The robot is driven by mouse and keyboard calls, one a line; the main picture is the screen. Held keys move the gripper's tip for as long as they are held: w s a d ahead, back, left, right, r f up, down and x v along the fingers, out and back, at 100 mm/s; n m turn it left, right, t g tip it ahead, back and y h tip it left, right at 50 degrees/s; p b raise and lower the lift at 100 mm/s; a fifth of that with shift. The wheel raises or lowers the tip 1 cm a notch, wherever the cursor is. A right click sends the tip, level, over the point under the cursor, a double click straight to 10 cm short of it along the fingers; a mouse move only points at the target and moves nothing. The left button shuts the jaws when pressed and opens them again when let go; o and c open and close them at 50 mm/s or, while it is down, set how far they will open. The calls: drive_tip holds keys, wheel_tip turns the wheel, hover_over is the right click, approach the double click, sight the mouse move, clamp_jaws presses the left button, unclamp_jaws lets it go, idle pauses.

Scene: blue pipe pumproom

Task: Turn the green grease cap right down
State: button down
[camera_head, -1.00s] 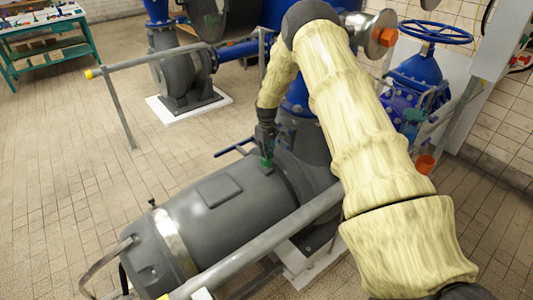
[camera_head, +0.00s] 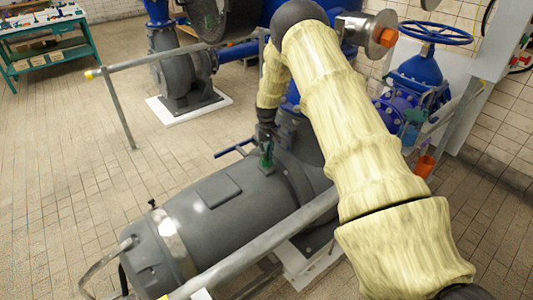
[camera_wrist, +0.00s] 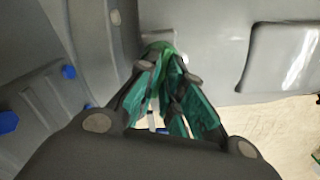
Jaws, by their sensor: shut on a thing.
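The green grease cap (camera_wrist: 158,47) shows in the wrist view at the tips of my gripper, on the grey motor housing. My gripper (camera_wrist: 165,68) has green-padded fingers shut on the cap, and they hide most of it. In the head view my gripper (camera_head: 266,158) points down at the top of the grey motor (camera_head: 225,207), near its pump end. The cap itself is hard to tell apart from the green fingers there.
A grey handrail (camera_head: 262,245) runs in front of the motor. A blue valve with a handwheel (camera_head: 436,34) stands at the right. An orange cup-like thing (camera_head: 425,166) is beside it. A second pump (camera_head: 182,80) and a green bench (camera_head: 48,45) are behind, with open tiled floor at the left.

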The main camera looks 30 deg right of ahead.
drive_tip(key=shift+w+d+r, duration=0.1)
drive_tip(key=shift+w+r, duration=0.05)
drive_tip(key=c, duration=1.6)
unclamp_jaws()
drive_tip(key=shift+o, duration=0.2)
wheel_tip(320, 180, up, 12)
